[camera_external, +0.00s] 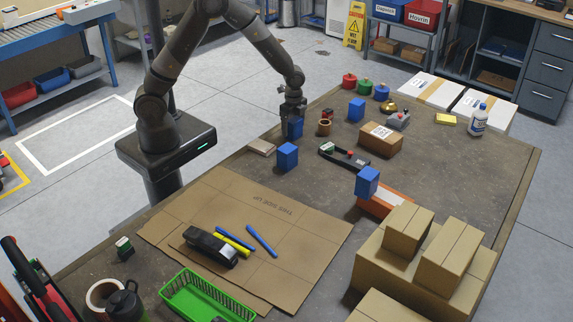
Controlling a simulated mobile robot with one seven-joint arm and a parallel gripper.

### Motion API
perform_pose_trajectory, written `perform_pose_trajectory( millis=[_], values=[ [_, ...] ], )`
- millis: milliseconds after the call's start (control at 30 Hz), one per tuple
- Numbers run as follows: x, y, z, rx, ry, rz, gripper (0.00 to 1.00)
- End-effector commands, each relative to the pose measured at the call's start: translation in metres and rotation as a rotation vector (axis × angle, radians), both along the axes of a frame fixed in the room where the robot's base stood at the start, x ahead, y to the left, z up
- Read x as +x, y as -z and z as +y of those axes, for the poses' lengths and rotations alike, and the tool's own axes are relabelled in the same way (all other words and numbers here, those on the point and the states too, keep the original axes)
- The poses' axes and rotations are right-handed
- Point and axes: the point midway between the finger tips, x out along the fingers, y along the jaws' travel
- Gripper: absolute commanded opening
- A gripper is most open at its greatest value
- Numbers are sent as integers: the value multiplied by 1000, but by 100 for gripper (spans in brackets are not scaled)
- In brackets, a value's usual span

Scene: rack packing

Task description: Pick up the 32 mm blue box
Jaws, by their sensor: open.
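Several blue boxes stand on the brown table, and I cannot read their sizes, so I cannot tell which is the 32 mm one. One blue box (296,128) is right below my gripper (293,116), its upper part partly hidden by the fingers. A second blue box (287,157) stands just in front of it. A third blue box (357,110) stands farther right. A fourth blue box (367,181) is at an orange-and-white carton (386,203). My gripper points down and is open; whether its fingers touch the box below is too small to tell.
A flat tan box (261,147) lies left. Cardboard sheets (300,245) and a green basket (206,298) are in front; stacked cartons (447,250) stand front right.

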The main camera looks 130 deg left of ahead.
Motion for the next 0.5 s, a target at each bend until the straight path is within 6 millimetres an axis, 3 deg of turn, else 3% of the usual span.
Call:
perform_pose_trajectory(
  millis=[200, 500],
  values=[
    [0, 0, 0, 0, 0, 0, 78],
    [0, 0, 0, 0, 0, 0, 54]
  ],
)
